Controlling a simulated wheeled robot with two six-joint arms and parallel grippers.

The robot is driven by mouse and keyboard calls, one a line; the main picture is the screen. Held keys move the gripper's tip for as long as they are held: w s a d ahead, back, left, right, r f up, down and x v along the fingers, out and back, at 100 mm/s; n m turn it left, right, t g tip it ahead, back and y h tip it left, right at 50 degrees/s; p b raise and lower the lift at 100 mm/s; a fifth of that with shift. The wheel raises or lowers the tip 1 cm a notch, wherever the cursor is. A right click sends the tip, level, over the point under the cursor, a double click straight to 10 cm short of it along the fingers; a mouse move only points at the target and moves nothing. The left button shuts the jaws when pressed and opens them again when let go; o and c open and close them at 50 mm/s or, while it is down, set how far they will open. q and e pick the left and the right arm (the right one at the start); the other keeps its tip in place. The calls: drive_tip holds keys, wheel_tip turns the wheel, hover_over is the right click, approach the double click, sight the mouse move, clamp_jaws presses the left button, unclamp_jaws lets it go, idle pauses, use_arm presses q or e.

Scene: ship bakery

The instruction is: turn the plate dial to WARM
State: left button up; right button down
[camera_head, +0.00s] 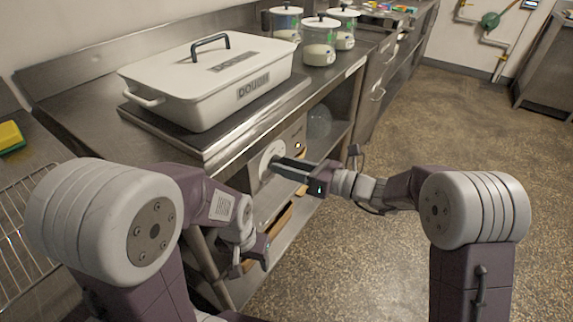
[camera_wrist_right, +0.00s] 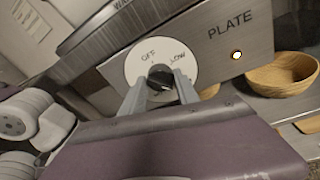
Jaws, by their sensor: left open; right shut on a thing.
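The plate dial is a round white disc (camera_wrist_right: 133,68) with a dark knob (camera_wrist_right: 160,77) at its centre, on a steel panel marked PLATE (camera_wrist_right: 215,45). OFF and LOW can be read on the disc; the rest of its marks are hidden behind my fingers, and I see no WARM there. My right gripper (camera_wrist_right: 158,88) is shut on the knob. In the head view the disc (camera_head: 264,163) shows on the counter front, with my right gripper (camera_head: 277,164) reaching it from the right. My left gripper (camera_head: 262,252) is open and empty, low in front of the counter.
A lit lamp (camera_wrist_right: 237,55) sits right of the dial. A white lidded DOUGH box (camera_head: 190,105) rests on the dark plate (camera_head: 215,142) above. A wooden bowl (camera_wrist_right: 283,76) is on the shelf. Lidded jars (camera_head: 320,45) stand farther back. The floor at right is clear.

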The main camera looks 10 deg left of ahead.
drive_tip(key=c, duration=0.9)
unclamp_jaws()
drive_tip(key=p+v, duration=0.2)
drive_tip(key=v, duration=0.7)
drive_tip(key=shift+d, duration=0.15)
